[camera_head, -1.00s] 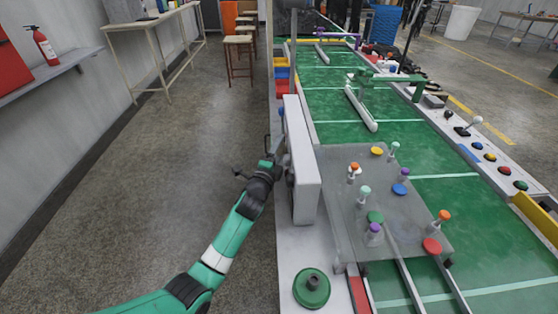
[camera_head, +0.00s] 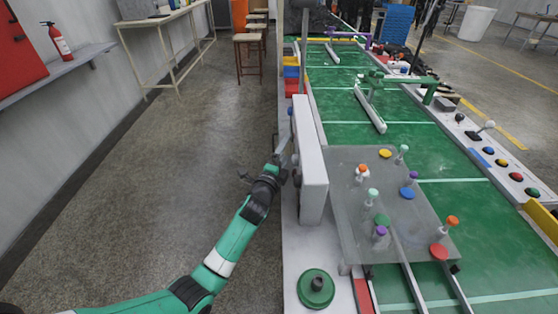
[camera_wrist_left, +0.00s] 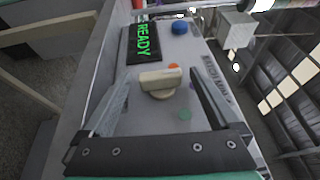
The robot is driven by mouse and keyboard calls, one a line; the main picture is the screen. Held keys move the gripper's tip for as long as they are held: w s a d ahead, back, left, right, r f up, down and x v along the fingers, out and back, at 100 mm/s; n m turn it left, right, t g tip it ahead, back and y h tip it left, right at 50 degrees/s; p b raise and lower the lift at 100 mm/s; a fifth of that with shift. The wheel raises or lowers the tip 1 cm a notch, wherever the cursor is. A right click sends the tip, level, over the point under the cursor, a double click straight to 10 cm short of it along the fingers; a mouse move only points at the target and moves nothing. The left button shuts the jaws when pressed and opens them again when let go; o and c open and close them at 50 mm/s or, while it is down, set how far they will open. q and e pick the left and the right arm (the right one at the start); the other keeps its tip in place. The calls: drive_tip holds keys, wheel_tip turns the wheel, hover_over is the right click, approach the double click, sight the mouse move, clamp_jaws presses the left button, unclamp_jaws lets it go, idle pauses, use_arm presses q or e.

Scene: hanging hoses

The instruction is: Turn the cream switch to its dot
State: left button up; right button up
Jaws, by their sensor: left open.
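The cream switch (camera_wrist_left: 160,83) is a bar-shaped knob on a grey panel (camera_wrist_left: 150,125) in the left wrist view. Its long side lies nearly crosswise in the picture, slightly tilted. An orange dot (camera_wrist_left: 173,66) is just above its right end, and a green dot (camera_wrist_left: 185,114) is below right. A faint purple mark is at its right, near the finger. My left gripper (camera_wrist_left: 161,76) is open, with one finger on each side of the switch and gaps between. In the head view my left gripper (camera_head: 281,168) is at the left face of the upright white box (camera_head: 311,165); the switch is hidden there.
A green READY display (camera_wrist_left: 143,40) and a blue button (camera_wrist_left: 180,27) sit above the switch. Right of the box, a grey plate (camera_head: 350,200) carries several coloured pegs and discs. A green round knob (camera_head: 316,288) is in front.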

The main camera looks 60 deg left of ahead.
use_arm(q)
drive_tip(key=p+v, duration=0.2)
drive_tip(key=v, duration=0.8)
drive_tip(key=shift+p, duration=0.35)
drive_tip(key=shift+s, duration=0.1)
